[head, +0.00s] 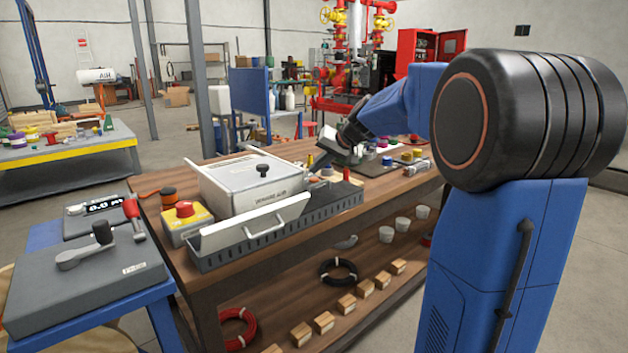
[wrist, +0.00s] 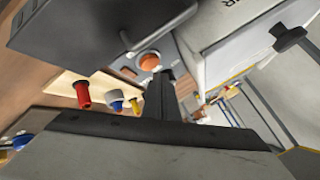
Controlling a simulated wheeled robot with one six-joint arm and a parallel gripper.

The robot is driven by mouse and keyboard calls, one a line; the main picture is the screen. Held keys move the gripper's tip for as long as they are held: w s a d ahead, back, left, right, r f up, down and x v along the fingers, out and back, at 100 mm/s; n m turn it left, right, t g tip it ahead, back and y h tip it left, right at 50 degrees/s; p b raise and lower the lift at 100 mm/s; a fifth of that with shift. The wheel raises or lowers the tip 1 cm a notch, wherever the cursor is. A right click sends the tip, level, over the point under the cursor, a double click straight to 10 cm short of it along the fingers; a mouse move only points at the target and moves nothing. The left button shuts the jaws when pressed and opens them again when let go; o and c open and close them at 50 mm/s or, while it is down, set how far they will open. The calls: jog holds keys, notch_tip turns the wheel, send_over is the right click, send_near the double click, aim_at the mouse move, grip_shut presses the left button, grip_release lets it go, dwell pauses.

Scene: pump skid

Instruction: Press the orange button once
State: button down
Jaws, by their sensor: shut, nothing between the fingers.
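The orange button (wrist: 149,62) is a round orange cap on a grey housing in the wrist view. My gripper (wrist: 163,78) is shut and empty. Its dark fingertips point toward the housing and end just below and right of the button in that picture. I cannot tell whether they touch it. In the head view my gripper (head: 318,163) is low over the wooden workbench (head: 225,279), right of a pale lidded box (head: 250,186). I cannot make out the orange button in the head view.
A red mushroom button (head: 184,209) sits on a yellow box at the bench's left end. A grey slotted tray (head: 275,236) runs along the front edge. Red, blue and yellow pegs (wrist: 83,95) stand close left of my fingers in the wrist view.

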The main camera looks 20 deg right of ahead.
aim_at(317, 180)
jog(key=shift+f, duration=0.2)
dwell(0.5)
jog(key=shift+f, duration=0.25)
jog(key=shift+f, duration=0.5)
dwell(1.1)
jog(key=shift+r, duration=0.95)
jog(key=shift+r, duration=0.15)
jog(key=shift+r, duration=2.35)
